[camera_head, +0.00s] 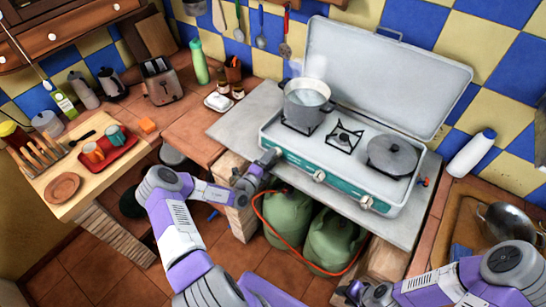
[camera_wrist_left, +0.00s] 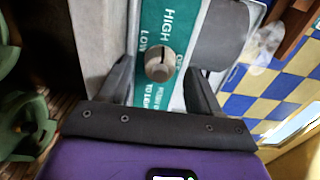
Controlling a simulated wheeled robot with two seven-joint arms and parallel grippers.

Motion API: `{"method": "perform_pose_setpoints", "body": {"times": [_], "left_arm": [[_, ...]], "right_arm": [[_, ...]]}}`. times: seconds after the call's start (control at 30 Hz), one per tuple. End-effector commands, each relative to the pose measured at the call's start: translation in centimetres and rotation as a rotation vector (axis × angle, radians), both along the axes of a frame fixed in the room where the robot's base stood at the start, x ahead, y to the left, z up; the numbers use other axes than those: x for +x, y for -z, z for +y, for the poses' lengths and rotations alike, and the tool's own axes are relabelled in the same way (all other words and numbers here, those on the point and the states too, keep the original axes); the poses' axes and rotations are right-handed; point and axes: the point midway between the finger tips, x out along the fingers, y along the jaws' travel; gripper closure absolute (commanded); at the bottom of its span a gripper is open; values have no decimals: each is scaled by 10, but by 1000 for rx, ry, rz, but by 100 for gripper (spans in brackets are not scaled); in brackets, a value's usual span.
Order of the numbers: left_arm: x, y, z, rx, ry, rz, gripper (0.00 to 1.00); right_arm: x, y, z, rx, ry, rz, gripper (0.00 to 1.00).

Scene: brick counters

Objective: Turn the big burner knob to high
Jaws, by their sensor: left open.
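The camping stove (camera_head: 348,140) has a green front panel with three round knobs. My left gripper (camera_head: 264,163) is at the leftmost knob (camera_head: 278,152), partly covering that end of the panel. In the left wrist view, the pale slotted knob (camera_wrist_left: 160,64) lies between the fingertips of my open left gripper (camera_wrist_left: 161,76); contact cannot be told. HIGH and LOW labels show beside the knob. The middle knob (camera_head: 319,176) and right knob (camera_head: 366,202) are clear. My right gripper (camera_head: 354,291) is low at the bottom edge, away from the stove; its jaws are unclear.
A steaming pot (camera_head: 306,101) stands on the left burner and a lidded pan (camera_head: 392,156) on the right one. Green gas bottles (camera_head: 337,240) with an orange hose sit below. A wok (camera_head: 510,225) and white bottle (camera_head: 471,153) are at right.

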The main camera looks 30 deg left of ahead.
Motion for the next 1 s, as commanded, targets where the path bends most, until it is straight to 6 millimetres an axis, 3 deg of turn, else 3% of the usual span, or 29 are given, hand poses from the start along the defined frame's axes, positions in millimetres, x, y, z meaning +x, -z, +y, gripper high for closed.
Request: {"method": "perform_pose_setpoints", "body": {"times": [0.2, 0.37, 1.0], "left_arm": [[-39, 0, 4, -2, -2, 3, 36], [-54, 0, 4, -1, -1, 2, 36], [-56, 1, -1, 8, 18, 2, 36]], "right_arm": [[0, -1, 0, 0, 0, 0, 62], [0, -1, 0, 0, 0, 0, 62], [0, -1, 0, 0, 0, 0, 62]]}}
